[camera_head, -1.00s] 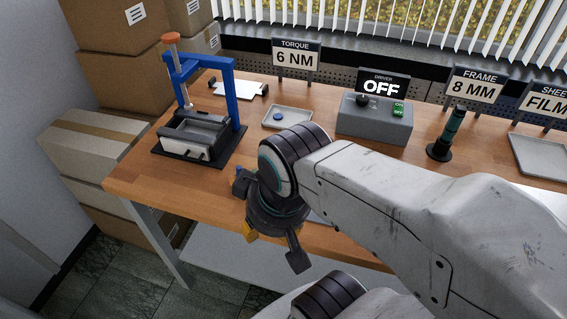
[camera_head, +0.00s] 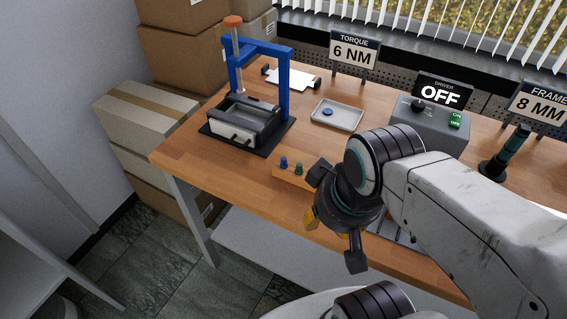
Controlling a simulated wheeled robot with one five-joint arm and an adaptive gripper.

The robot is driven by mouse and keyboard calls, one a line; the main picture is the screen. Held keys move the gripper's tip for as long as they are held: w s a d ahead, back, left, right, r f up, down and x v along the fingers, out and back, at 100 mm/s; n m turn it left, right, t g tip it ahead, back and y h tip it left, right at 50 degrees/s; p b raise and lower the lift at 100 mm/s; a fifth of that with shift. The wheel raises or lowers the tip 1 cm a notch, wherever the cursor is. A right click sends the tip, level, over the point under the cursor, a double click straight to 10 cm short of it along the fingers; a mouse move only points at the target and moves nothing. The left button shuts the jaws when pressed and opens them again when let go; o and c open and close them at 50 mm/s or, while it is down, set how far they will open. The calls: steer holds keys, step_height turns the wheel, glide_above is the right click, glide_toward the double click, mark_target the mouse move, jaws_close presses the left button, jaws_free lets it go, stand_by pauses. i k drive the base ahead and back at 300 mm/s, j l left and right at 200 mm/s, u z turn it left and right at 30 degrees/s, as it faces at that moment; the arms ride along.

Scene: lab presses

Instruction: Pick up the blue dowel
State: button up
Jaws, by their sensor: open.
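The blue dowel (camera_head: 283,162) stands upright in a small wooden block (camera_head: 287,177) near the front edge of the table. A green dowel (camera_head: 298,169) stands just to its right in the same block. My gripper (camera_head: 332,220) is open and empty, hanging right of and below the dowels in the picture, apart from the blue dowel. The right part of the block is hidden behind my gripper.
A blue-framed press (camera_head: 283,85) stands at the back left of the table (camera_head: 215,160). A grey tray (camera_head: 345,119) holds a blue disc. The driver box (camera_head: 432,130) reads OFF, beside a green-handled tool (camera_head: 505,155). Boxes are stacked at left.

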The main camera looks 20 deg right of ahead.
mark_target(284, 164)
steer(key=i+j+z, duration=0.15)
steer(key=j+z, duration=0.3)
steer(key=i+j+z, duration=0.1)
steer(key=j+z, duration=1.15)
steer(key=k+j+z, duration=0.15)
steer(key=j+z, duration=0.3)
steer(key=k+j+z, duration=0.15)
steer(key=j+z, duration=0.25)
steer(key=k+j+z, duration=0.2)
steer(key=z, duration=0.25)
